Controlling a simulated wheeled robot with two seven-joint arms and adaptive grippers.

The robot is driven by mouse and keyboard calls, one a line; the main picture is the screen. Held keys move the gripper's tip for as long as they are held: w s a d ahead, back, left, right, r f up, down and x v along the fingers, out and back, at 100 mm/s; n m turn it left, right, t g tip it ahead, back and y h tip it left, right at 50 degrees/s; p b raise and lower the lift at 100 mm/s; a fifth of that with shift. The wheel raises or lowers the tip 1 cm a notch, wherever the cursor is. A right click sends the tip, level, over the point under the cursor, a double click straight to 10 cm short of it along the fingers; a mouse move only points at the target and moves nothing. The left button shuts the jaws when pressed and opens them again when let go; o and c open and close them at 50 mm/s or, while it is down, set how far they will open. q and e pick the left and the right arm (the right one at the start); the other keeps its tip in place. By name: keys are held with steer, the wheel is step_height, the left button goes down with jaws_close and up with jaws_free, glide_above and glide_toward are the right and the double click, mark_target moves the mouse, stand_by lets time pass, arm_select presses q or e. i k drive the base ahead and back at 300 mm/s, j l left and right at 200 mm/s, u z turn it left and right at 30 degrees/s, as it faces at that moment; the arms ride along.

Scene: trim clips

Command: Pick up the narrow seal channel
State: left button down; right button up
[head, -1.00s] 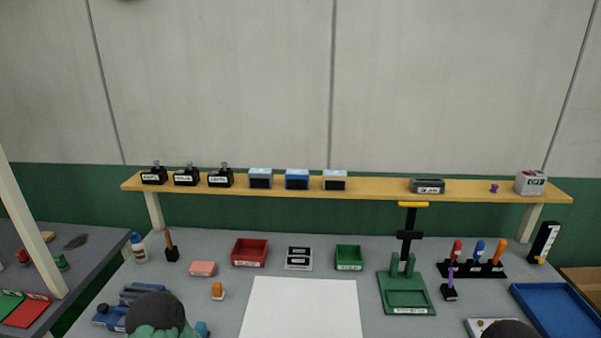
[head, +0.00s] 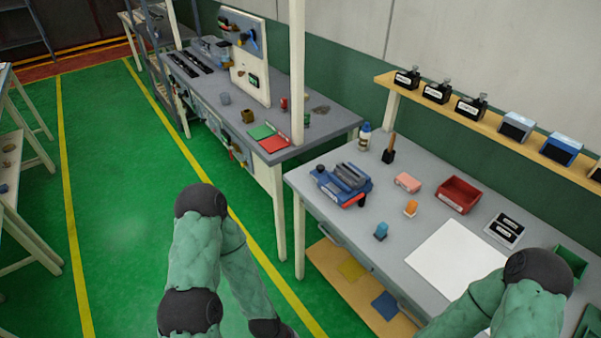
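I cannot make out with certainty which object is the narrow seal channel. Long dark strips (head: 189,63) lie on the far bench at upper left, too small to identify. My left arm shows at bottom centre, bent downward in front of the green floor, and its gripper is outside the picture. My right arm shows at bottom right over the near bench, and its gripper is also outside the picture.
The near grey bench (head: 330,212) carries a white sheet (head: 452,262), a red bin (head: 459,195), a blue-grey device (head: 343,184) and small tools. A far bench (head: 305,138) with an upright board (head: 248,58) stands beyond. Green floor (head: 120,220) is open at left.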

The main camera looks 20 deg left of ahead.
mark_target(354, 179)
steer(key=i+j+u, duration=0.1)
steer(key=i+u, duration=0.65)
steer(key=k, duration=0.05)
